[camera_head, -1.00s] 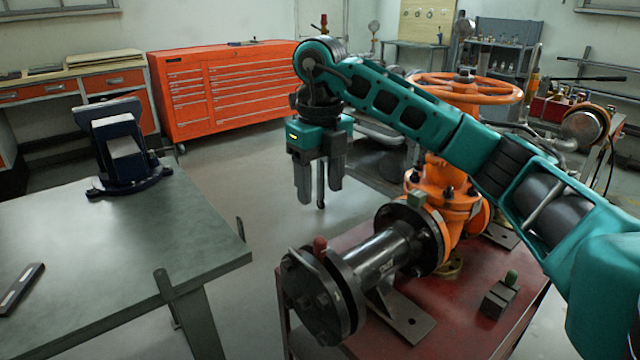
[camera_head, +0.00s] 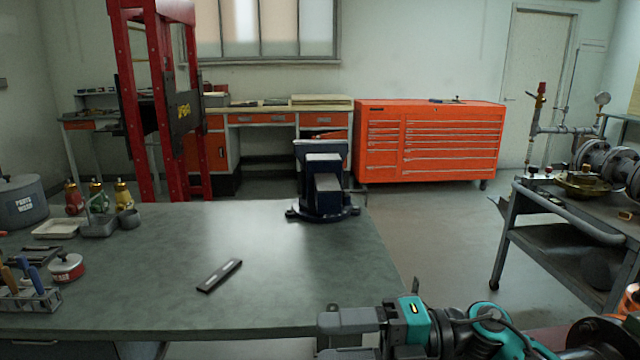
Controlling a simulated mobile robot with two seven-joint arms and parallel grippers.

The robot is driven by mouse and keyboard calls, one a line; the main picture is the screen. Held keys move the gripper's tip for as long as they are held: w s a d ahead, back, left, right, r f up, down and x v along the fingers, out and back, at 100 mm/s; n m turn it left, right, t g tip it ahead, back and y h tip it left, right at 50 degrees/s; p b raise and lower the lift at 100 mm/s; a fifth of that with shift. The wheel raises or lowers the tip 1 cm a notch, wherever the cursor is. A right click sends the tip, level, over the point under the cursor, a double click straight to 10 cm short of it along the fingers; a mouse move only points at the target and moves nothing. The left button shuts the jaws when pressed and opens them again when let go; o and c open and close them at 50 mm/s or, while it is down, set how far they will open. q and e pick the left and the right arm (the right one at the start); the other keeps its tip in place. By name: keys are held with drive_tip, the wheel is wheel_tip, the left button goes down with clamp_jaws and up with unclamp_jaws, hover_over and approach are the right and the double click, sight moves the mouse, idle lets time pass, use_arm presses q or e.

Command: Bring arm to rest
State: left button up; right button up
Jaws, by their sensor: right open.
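My right gripper (camera_head: 335,335) is at the bottom of the view, right of centre. Its jaws point left and are open, with nothing between them. It overlaps the near right corner of the grey-green workbench (camera_head: 290,285) in the picture; whether it touches the bench I cannot tell. My teal right arm (camera_head: 490,335) runs from it to the lower right. A dark pipe flange (camera_head: 598,336) of the valve assembly shows at the lower right edge; the rest of it is cut off. My left gripper is not in view.
A dark blue vise (camera_head: 323,185) stands at the bench's far right corner. A flat dark bar (camera_head: 219,275) lies on the bench. Bottles, trays and a tool rack (camera_head: 30,298) stand at the left. A pipe cart (camera_head: 530,240) is at the right. The floor between is clear.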

drive_tip(key=w+d+f+m+t+h, duration=0.1)
drive_tip(key=d+f+m+t+h, duration=0.45)
drive_tip(key=m+t, duration=0.55)
drive_tip(key=d+f+m+t+h, duration=0.45)
drive_tip(key=f+m+t, duration=0.25)
drive_tip(key=m, duration=0.9)
drive_tip(key=s+d+f+m+g+h, duration=0.2)
drive_tip(key=s+f+m+g+h, duration=0.1)
drive_tip(key=s+f, duration=0.3)
drive_tip(key=s+d+f+m+g+h, duration=0.2)
drive_tip(key=s+f, duration=0.4)
drive_tip(key=f, duration=0.3)
drive_tip(key=shift+d+m+g+h+p, duration=0.4)
drive_tip(key=shift+d+m+g, duration=0.1)
drive_tip(key=shift+m+g, duration=0.25)
